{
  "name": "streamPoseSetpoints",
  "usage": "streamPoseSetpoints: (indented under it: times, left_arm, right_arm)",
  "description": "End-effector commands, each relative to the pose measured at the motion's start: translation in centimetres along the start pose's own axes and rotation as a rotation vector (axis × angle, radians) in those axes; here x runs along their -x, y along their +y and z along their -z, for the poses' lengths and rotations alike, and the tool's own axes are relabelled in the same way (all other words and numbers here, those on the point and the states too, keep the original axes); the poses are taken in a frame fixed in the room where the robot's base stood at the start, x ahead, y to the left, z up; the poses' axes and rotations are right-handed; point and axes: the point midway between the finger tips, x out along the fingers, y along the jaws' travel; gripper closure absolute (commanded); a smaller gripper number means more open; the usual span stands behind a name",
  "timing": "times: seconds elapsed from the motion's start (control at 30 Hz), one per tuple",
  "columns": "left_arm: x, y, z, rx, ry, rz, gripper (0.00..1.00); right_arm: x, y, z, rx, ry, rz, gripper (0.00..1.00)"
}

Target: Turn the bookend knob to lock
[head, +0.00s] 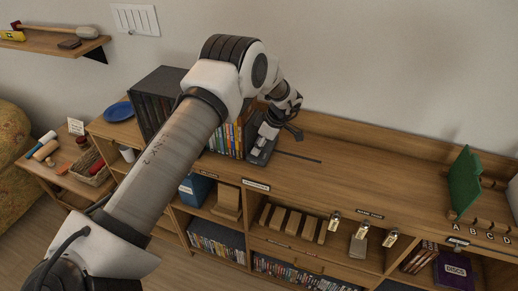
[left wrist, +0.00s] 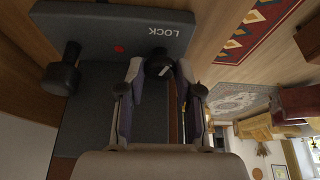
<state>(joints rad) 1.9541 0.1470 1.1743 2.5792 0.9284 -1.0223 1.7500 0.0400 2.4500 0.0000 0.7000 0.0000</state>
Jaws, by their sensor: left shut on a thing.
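The dark bookend (head: 262,152) stands on top of the wooden shelf unit, at the right end of a row of DVD cases (head: 228,138). In the left wrist view its dark plate (left wrist: 110,22) carries the white word LOCK and a red mark. My left gripper (head: 268,130) is at the bookend. In the left wrist view its fingers (left wrist: 160,70) are shut around the dark round knob (left wrist: 158,56), which has a white line pointing away from the red mark. A second dark round-ended part (left wrist: 62,76) stands out at the left, apart from the fingers. My right gripper is not in view.
The shelf top (head: 370,178) right of the bookend is mostly clear, with a dark slot (head: 298,157) in it. A green bookend (head: 464,181) stands at the far right. A blue plate (head: 119,111) lies at the left.

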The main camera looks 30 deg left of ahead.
Motion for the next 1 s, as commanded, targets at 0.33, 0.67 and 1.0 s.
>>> streamPoseSetpoints:
  times: [0.33,0.67,1.0]
  left_arm:
    - [-0.4,0.2,-0.1,0.211,0.000,0.088,1.00]
    - [-0.2,0.2,0.0,0.306,0.001,0.129,1.00]
    - [-0.2,0.1,0.1,0.313,0.002,0.133,1.00]
  right_arm:
    - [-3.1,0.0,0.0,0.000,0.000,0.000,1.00]
    - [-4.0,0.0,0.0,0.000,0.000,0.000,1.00]
    - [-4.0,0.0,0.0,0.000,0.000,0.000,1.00]
